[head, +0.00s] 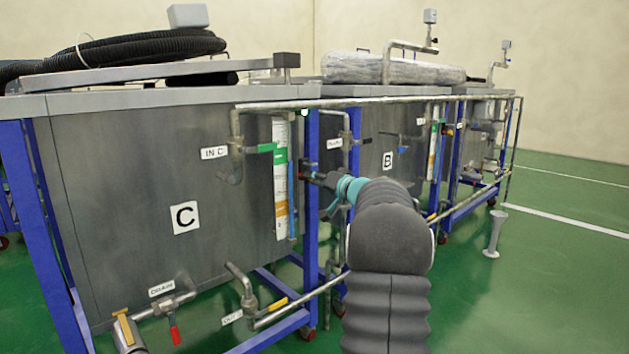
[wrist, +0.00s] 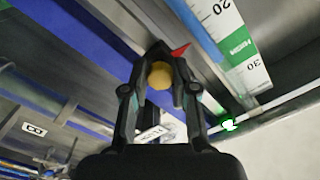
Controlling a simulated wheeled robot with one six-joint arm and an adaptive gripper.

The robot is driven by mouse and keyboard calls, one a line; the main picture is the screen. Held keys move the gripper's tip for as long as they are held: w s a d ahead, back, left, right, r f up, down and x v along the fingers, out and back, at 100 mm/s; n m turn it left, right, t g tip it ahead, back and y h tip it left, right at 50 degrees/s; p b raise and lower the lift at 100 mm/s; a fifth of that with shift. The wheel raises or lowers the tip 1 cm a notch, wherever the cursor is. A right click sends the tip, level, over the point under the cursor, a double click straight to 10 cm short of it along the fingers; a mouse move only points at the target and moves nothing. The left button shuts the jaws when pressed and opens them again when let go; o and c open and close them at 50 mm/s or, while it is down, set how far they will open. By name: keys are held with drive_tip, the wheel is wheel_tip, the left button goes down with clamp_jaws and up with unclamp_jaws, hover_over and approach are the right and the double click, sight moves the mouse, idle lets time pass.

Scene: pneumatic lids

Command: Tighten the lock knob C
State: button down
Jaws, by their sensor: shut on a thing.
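A round brass-yellow knob (wrist: 160,76) sits between the two fingers of my gripper (wrist: 160,62) in the wrist view, and the fingers are shut on it. A red pointed part (wrist: 181,50) shows just beyond the right fingertip. In the head view my gripper (head: 316,177) reaches to the blue frame post at the right end of the tank marked C (head: 100,190). The knob itself cannot be made out there; the gripper and arm cover that spot.
A level scale (head: 281,190) stands left of the gripper, with a green-handled valve (head: 262,149) beside it. A long horizontal pipe (head: 380,101) runs above. The tank marked B (head: 400,150) stands behind my arm. Open green floor (head: 560,240) lies to the right.

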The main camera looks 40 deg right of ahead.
drive_tip(key=shift+m+p, duration=0.95)
drive_tip(key=shift+m, duration=6.75)
drive_tip(key=c, duration=0.9)
unclamp_jaws()
drive_tip(key=shift+r, duration=0.1)
drive_tip(key=s, duration=0.8)
drive_tip(key=shift+d, duration=0.3)
